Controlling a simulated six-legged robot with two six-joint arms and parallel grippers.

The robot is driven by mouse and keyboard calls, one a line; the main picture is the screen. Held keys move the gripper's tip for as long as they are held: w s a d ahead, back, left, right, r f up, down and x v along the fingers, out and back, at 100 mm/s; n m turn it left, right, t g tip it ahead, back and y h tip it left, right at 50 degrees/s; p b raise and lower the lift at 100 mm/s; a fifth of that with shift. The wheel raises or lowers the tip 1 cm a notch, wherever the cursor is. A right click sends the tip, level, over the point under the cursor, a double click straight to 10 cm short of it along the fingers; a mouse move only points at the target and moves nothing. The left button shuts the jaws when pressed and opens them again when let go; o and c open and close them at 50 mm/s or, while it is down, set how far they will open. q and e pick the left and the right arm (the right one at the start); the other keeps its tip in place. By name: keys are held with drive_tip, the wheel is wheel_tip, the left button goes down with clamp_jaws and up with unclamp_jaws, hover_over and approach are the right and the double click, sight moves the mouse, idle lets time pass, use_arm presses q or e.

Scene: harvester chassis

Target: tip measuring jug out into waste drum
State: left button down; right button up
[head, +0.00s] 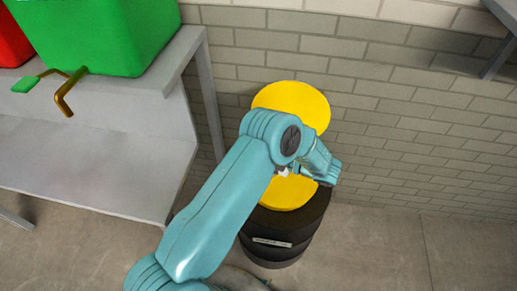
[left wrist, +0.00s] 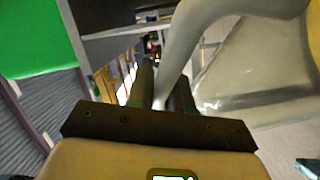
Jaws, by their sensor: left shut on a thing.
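The waste drum (head: 272,247) is black, with a pale label on its side, and stands on the floor by the brick wall. A yellow round lid (head: 292,101) stands up at its back, and more yellow (head: 288,193) shows at its top. My left arm reaches over the drum in the head view, its wrist hiding most of the gripper. In the left wrist view my left gripper (left wrist: 161,88) is shut on the handle (left wrist: 186,48) of the grey translucent measuring jug (left wrist: 245,78). The jug is almost wholly hidden in the head view; its tilt and contents are unclear. My right gripper is out of view.
A grey bench (head: 85,162) stands left of the drum. It carries a green container (head: 105,35) with a brass tap (head: 66,95), and a red one (head: 12,42) beside it. Floor to the right of the drum is clear. A grey bracket (head: 500,50) juts from the wall at upper right.

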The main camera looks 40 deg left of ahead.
use_arm(q)
drive_tip(key=shift+s+f+n+t+h, duration=0.2)
drive_tip(key=shift+s+f+n, duration=0.1)
drive_tip(key=shift+s+f, duration=0.25)
drive_tip(key=shift+s+f+n+t+h, duration=0.1)
drive_tip(key=shift+s+f+n+t, duration=0.2)
drive_tip(key=shift+f, duration=0.4)
drive_tip(key=s, duration=0.1)
drive_tip(key=s+f+b, duration=0.1)
drive_tip(key=s+n+b, duration=0.1)
drive_tip(key=shift+s+a+f, duration=0.2)
drive_tip(key=shift+f, duration=0.05)
drive_tip(key=shift+s+a+r+n+b, duration=0.15)
drive_tip(key=shift+s+n+b, duration=0.2)
drive_tip(key=shift+b, duration=0.15)
drive_tip(key=shift+a+r+h, duration=0.1)
drive_tip(key=shift+r+h, duration=0.05)
drive_tip(key=shift+h, duration=0.15)
drive_tip(key=shift+w+n, duration=0.1)
drive_tip(key=shift+n, duration=0.15)
drive_tip(key=shift+r, duration=0.1)
